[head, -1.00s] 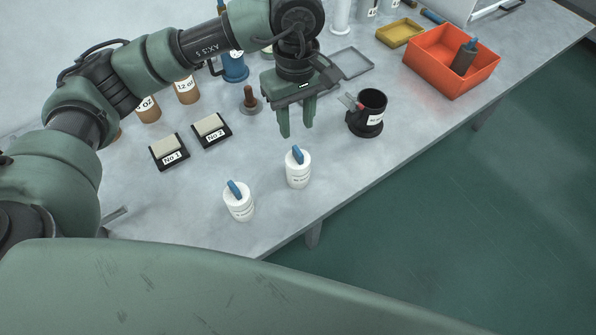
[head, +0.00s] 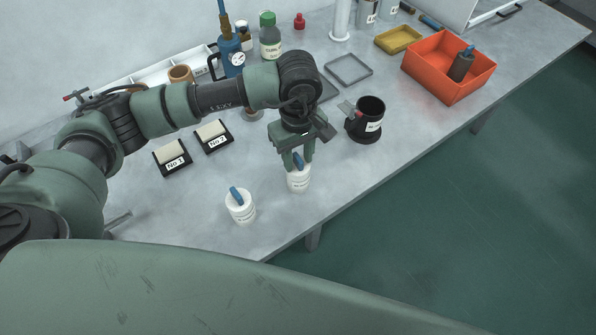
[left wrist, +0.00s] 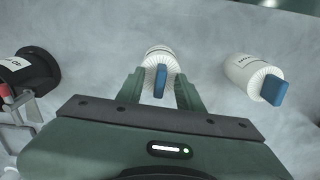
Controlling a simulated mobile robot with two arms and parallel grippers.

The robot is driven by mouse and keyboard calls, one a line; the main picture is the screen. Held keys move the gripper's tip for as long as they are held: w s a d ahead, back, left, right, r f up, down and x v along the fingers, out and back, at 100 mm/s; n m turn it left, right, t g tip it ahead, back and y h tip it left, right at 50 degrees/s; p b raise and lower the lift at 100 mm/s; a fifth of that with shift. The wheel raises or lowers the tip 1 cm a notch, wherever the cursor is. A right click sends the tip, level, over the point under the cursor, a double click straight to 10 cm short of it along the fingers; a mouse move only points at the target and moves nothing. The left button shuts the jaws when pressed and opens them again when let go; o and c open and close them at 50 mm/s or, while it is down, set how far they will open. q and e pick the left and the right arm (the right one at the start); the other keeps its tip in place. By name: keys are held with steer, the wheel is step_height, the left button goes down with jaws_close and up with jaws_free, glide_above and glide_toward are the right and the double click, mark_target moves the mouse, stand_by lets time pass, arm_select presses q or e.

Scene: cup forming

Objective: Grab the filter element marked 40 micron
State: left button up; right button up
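Two white pleated filter elements with blue tabs on top stand upright near the table's front edge. One filter element (head: 299,181) is under my left gripper (head: 297,163); it also shows in the left wrist view (left wrist: 158,53). The other filter element (head: 241,211) stands to its left in the head view, and at the right in the left wrist view (left wrist: 244,74). Their printed labels are too small to read. My left gripper is open, and its fingers (left wrist: 160,92) are on either side of the first element's blue tab, with gaps visible. My right gripper is not in view.
A black cup-like holder (head: 366,128) with a clamp stands right of the gripper. Two dark stands marked No 1 (head: 173,161) and No 2 (head: 212,138) sit to the left. An orange bin (head: 440,80) is farther right. The front table edge is close.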

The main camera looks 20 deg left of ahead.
arm_select(q)
jaws_close()
stand_by(1.3)
